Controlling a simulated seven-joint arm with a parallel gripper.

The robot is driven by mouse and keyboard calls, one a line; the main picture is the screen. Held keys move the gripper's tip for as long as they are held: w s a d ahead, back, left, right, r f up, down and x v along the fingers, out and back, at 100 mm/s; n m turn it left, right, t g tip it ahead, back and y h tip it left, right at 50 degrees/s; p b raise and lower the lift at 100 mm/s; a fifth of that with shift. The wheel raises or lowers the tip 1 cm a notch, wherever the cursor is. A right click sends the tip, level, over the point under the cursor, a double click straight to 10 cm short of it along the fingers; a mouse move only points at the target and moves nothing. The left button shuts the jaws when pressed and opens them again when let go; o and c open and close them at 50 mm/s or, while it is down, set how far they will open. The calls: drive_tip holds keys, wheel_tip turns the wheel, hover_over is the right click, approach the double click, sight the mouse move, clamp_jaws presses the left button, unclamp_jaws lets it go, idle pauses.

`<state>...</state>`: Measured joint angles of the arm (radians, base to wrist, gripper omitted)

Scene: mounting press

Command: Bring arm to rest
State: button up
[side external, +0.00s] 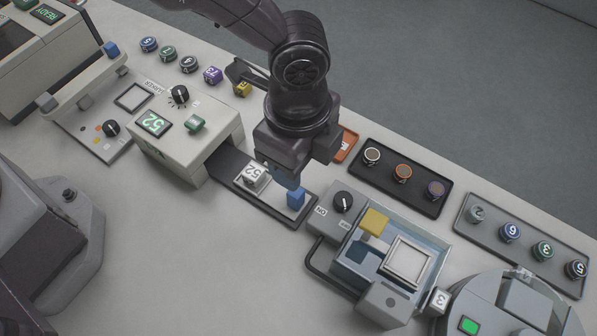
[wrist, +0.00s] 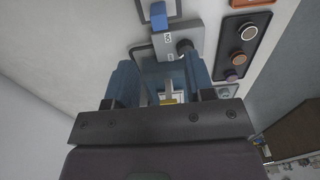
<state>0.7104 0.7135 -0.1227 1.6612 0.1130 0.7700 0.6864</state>
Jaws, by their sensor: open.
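My gripper (side external: 284,182) hangs over the dark strip in front of the cream machine (side external: 185,140) with the green "52" display. Its blue fingers show in the wrist view (wrist: 160,78), spread apart with no object held between them. A white block marked 52 (side external: 252,177) lies to the left of the fingers in the side view. A blue block (side external: 296,197) stands just to their right, and it also shows at the top of the wrist view (wrist: 159,16). The side view does not clearly show how high the fingers are above the strip.
A knob box (side external: 338,205) and an open grey-blue unit with a yellow block (side external: 374,222) stand at right. A black tray (side external: 429,206) and a grey tray (side external: 490,246) hold round pucks. More pucks line the back edge. The front table is clear.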

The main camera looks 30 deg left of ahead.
drive_tip(key=shift+r, duration=0.75)
drive_tip(key=s+a+r+n+t, duration=0.2)
drive_tip(key=a+r+n, duration=0.4)
drive_tip(key=a, duration=0.4)
drive_tip(key=s+a+r+n+t, duration=0.1)
drive_tip(key=s+a+r+n, duration=0.4)
drive_tip(key=a, duration=0.6)
drive_tip(key=s+a+r+n+t, duration=0.2)
drive_tip(key=s+a+r+n, duration=0.2)
drive_tip(key=a+r+n, duration=0.3)
drive_tip(key=a+r, duration=0.2)
drive_tip(key=a, duration=0.2)
drive_tip(key=shift+s+r+t, duration=0.15)
drive_tip(key=shift+s+t, duration=0.05)
drive_tip(key=shift+t, duration=0.1)
